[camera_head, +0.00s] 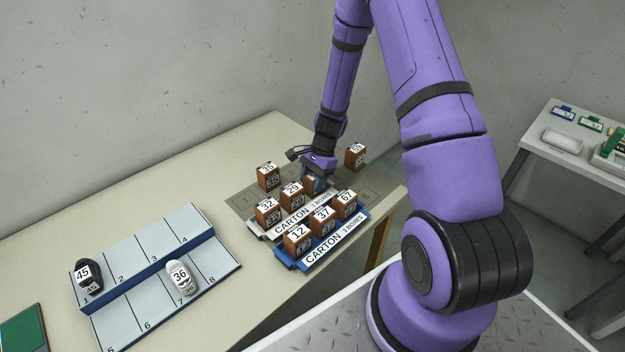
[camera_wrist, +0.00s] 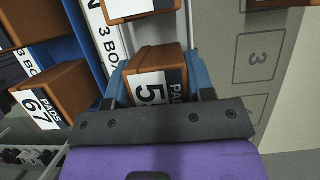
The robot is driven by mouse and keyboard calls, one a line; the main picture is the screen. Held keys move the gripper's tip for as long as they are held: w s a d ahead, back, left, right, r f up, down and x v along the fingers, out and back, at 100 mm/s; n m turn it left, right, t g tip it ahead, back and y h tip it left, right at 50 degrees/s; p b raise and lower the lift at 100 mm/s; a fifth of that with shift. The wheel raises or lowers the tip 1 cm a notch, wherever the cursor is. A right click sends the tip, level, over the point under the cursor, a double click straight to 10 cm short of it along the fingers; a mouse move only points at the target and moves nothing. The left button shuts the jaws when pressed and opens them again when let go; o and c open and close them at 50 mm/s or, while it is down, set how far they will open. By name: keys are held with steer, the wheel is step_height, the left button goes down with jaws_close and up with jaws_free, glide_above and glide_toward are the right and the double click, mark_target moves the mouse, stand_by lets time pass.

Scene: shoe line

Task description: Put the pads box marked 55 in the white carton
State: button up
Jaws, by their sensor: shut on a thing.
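The pads box (camera_wrist: 151,78) between my fingers is brown with a white label; a 5 and the word PADS show, the rest of its number is hidden. My gripper (camera_head: 317,181) is shut on it, as the wrist view also shows (camera_wrist: 160,88). In the head view the held box (camera_head: 308,185) is at the right end of the white carton (camera_head: 290,224), beside box 29 (camera_head: 291,196). I cannot tell whether it rests on the carton floor. Box 32 (camera_head: 267,212) stands at the carton's left end.
A blue carton (camera_head: 336,239) in front holds boxes 12 (camera_head: 298,241), 37 (camera_head: 322,221) and 67 (camera_head: 345,205). Two more brown boxes stand behind on the grey mat (camera_head: 240,203), one left (camera_head: 268,178), one right (camera_head: 355,156). A numbered shoe rack (camera_head: 150,268) is at left.

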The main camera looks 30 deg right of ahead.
steer(key=o, duration=0.9)
steer(key=shift+f, duration=0.1)
steer(key=shift+o, duration=0.2)
steer(key=s+v, duration=0.1)
steer(key=v, duration=1.1)
steer(key=s+a+r+n+h, duration=0.1)
steer(key=a+r+n, duration=0.3)
steer(key=r, duration=0.8)
steer(key=s+a+r+n+t+h, duration=0.1)
steer(key=s+a+r+n+t, duration=0.2)
steer(key=s+r, duration=0.45)
steer(key=s+a+r+n+t+h, duration=0.1)
steer(key=s+a+r+n, duration=0.25)
steer(key=s+r, duration=0.4)
steer(key=s+a+r+n+t+h, duration=0.1)
steer(key=s+r+n+t, duration=0.1)
steer(key=s+r+n, duration=0.3)
steer(key=shift+s+r+h, duration=0.3)
steer(key=shift+s+r, duration=0.05)
steer(key=shift+s, duration=1.85)
steer(key=shift+a, duration=0.1)
